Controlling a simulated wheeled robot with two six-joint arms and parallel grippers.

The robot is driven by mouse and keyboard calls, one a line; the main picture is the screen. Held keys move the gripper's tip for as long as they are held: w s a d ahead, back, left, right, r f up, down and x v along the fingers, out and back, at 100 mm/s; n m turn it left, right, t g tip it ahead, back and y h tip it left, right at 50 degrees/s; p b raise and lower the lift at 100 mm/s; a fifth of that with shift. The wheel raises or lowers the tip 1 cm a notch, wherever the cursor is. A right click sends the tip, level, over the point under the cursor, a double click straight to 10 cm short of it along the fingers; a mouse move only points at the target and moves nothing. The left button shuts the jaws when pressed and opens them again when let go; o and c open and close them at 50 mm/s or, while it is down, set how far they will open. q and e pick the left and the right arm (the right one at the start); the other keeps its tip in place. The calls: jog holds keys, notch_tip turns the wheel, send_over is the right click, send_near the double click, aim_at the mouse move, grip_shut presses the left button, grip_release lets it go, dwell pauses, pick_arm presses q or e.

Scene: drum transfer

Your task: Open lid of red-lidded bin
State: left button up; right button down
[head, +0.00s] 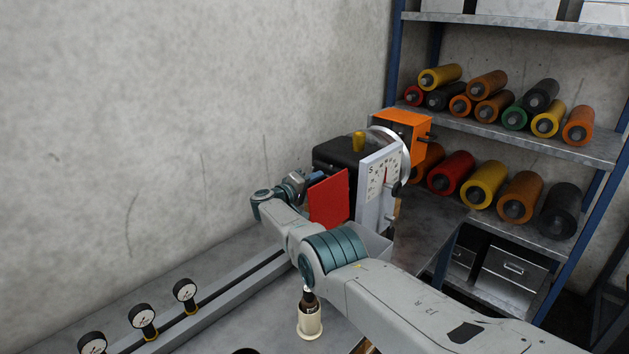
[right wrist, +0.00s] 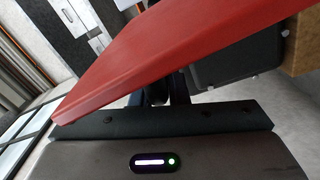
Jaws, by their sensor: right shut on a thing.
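The red lid (head: 329,199) stands steeply tilted, close to upright, left of the white dial scale. A light grey bin wall (head: 374,243) shows below and to its right, partly hidden by my right arm. My right gripper (head: 312,179) is at the lid's upper left edge, shut on the lid. In the right wrist view the red lid (right wrist: 190,55) runs diagonally across the picture, close in front of the gripper body. It hides most of the fingers, so the exact contact is hidden. My left gripper is not in view.
A white dial scale (head: 378,185), a black machine (head: 340,152) and an orange box (head: 402,125) stand close behind the lid. A dark bottle (head: 310,301) stands in a cream holder below my forearm. Gauges (head: 142,316) line the left; a shelf (head: 590,148) holds coloured rollers.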

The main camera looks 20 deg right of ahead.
jog(key=c, duration=1.4)
grip_release()
jog(key=shift+s+f, duration=0.1)
jog(key=shift+f, duration=0.4)
jog(key=shift+r, duration=0.1)
jog(key=shift+a+r+p, duration=0.2)
jog(key=shift+a+p, duration=0.05)
jog(key=shift+p, duration=0.15)
jog(key=p+v, duration=0.5)
jog(key=v, duration=0.5)
jog(key=shift+f, duration=0.25)
jog(key=shift+a, duration=0.2)
